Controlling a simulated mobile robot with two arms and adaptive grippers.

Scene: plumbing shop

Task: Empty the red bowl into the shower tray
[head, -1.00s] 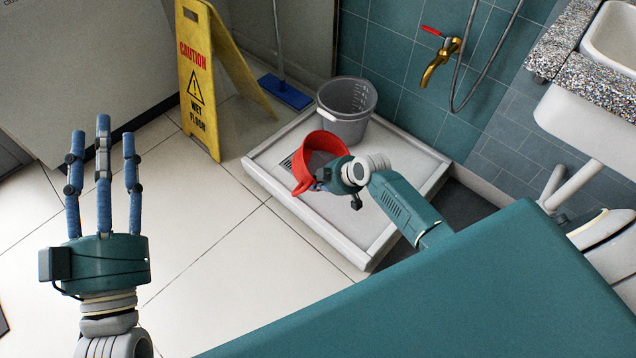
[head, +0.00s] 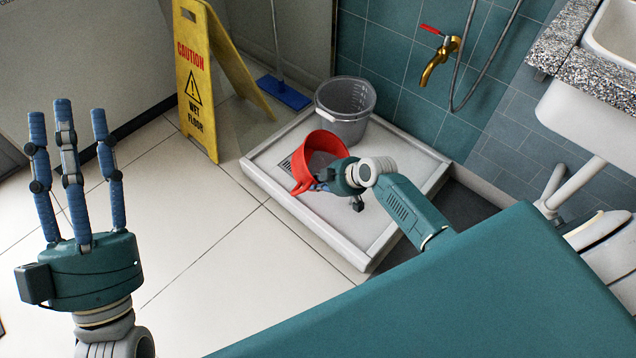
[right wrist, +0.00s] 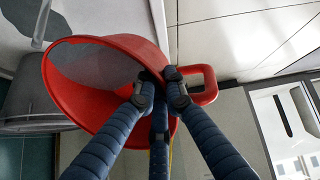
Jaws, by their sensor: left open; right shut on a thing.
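The red bowl (head: 324,142) is held over the white shower tray (head: 375,238), near its left side, with its mouth toward the back. Greyish contents show inside it in the head view. My right gripper (head: 318,181) is shut on the bowl's side near its handle; in the right wrist view the fingers press on the red bowl (right wrist: 120,48) beside the looped handle (right wrist: 209,85). The bowl looks tilted; whether anything is pouring out cannot be told. My left gripper (head: 75,150) is open and empty, fingers up, over the floor at the left.
A grey bucket (head: 345,125) stands in the tray's back corner, just behind the bowl. A yellow caution sign (head: 195,90) stands left of the tray, with a blue mop (head: 284,93) behind it. A brass tap (head: 440,60) is on the tiled wall. The floor in front is clear.

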